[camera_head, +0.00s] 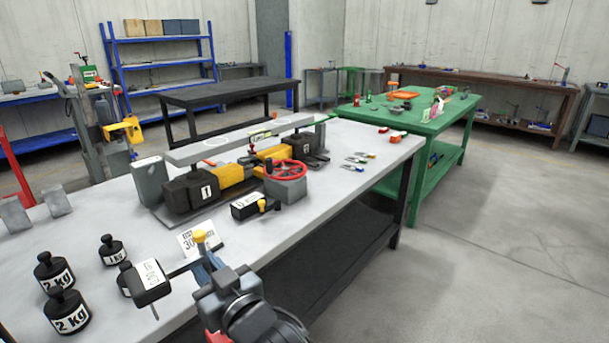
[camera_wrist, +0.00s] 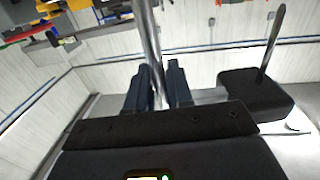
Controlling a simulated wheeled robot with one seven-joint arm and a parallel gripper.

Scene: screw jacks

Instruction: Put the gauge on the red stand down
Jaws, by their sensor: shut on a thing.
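My gripper (camera_head: 207,262) is over the near part of the grey table. Its dark blue fingers (camera_wrist: 157,85) are shut on a metal rod of the gauge. A dark box with a pin, seemingly this gauge (camera_wrist: 250,92), shows at the right of the wrist view. I cannot make out a red stand for certain; a red slanted bar (camera_head: 10,160) shows at the far left edge.
A green table (camera_head: 460,115) stands behind, with open floor to the right.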

